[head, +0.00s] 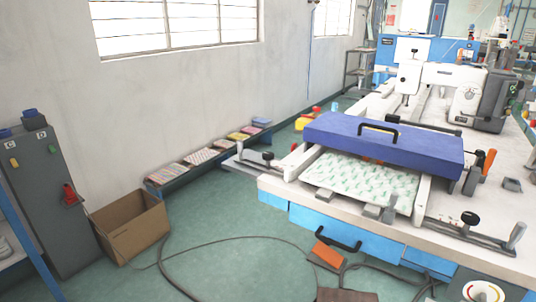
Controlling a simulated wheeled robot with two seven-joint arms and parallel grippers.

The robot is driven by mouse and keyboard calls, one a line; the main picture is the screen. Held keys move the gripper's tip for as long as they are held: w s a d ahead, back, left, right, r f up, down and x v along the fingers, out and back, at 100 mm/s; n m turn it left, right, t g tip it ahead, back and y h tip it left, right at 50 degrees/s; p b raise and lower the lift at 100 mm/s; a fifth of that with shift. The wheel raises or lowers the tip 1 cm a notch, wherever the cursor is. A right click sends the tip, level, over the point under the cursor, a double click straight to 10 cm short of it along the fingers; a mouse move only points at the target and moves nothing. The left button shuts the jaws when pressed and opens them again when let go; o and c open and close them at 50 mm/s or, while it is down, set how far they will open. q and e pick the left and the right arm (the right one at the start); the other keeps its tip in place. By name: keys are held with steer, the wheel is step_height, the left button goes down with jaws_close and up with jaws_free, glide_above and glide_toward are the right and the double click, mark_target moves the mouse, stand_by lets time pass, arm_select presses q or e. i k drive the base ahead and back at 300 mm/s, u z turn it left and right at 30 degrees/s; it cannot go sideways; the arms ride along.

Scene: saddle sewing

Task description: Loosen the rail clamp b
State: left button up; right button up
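A white sewing table carries a blue bar (385,145) with a black handle across a patterned green-and-white sheet (365,183). A rail with a black knob (469,219) and a grey lever (516,236) lies along the near right side of the table. A similar black-knobbed fitting (267,156) sits on a rail at the left side. An orange-handled lever (489,161) stands at the right end of the blue bar. I cannot tell which of these is rail clamp b, or whether any is tight. Neither of my grippers is in view.
A white sewing machine (450,88) stands behind the blue bar. A cardboard box (131,226) and a grey cabinet (45,195) stand at the left. A cable (165,262) loops over the green floor. A low trough (210,157) of fabric pieces runs along the wall.

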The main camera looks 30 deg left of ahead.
mark_target(267, 156)
steer(key=u, duration=0.25)
steer(key=i, duration=0.55)
steer(key=u, duration=0.45)
